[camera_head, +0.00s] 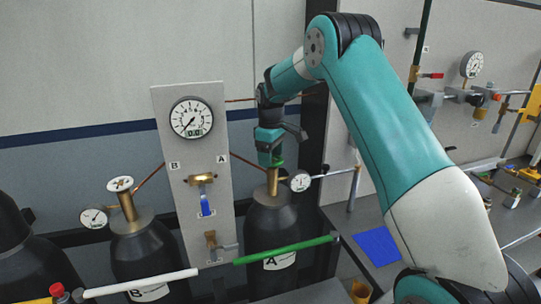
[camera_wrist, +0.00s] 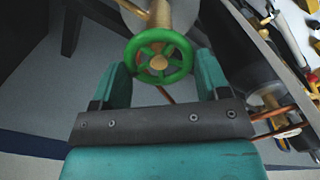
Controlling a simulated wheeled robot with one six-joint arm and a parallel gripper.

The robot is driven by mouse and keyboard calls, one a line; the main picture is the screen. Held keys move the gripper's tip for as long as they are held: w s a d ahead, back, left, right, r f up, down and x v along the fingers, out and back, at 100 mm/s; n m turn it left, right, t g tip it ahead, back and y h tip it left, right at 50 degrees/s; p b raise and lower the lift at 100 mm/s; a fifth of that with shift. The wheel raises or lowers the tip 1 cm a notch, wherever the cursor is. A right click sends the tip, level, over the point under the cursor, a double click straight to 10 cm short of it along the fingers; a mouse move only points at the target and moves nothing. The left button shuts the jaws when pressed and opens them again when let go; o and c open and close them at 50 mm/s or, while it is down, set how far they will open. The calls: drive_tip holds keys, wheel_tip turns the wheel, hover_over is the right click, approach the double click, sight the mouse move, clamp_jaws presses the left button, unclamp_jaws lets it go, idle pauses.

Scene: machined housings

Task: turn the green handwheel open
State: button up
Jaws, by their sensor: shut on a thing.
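The green handwheel (camera_wrist: 160,44) shows whole in the wrist view, a spoked ring with a brass hub on a brass valve stem. In the head view only a bit of its green rim (camera_head: 277,163) shows under my gripper (camera_head: 271,157), on top of the dark cylinder A (camera_head: 270,230). In the wrist view the two teal fingers of my gripper (camera_wrist: 160,66) stand on opposite sides of the wheel's rim. My gripper is shut on the handwheel. The exact contact at the rim is hard to see.
Cylinder B (camera_head: 140,255) with a white handwheel (camera_head: 120,184) stands to the left. Between them is a grey panel (camera_head: 166,130) with a gauge (camera_head: 191,118) and a blue-handled valve (camera_head: 206,205). A small gauge (camera_head: 299,181) sits close right of my gripper. A green bar (camera_head: 285,250) crosses cylinder A.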

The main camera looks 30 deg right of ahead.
drive_tip(key=shift+w+r, duration=0.1)
drive_tip(key=o, duration=0.9)
wheel_tip(320, 180, up, 17)
drive_tip(key=b, duration=0.3)
drive_tip(key=shift+r, duration=0.15)
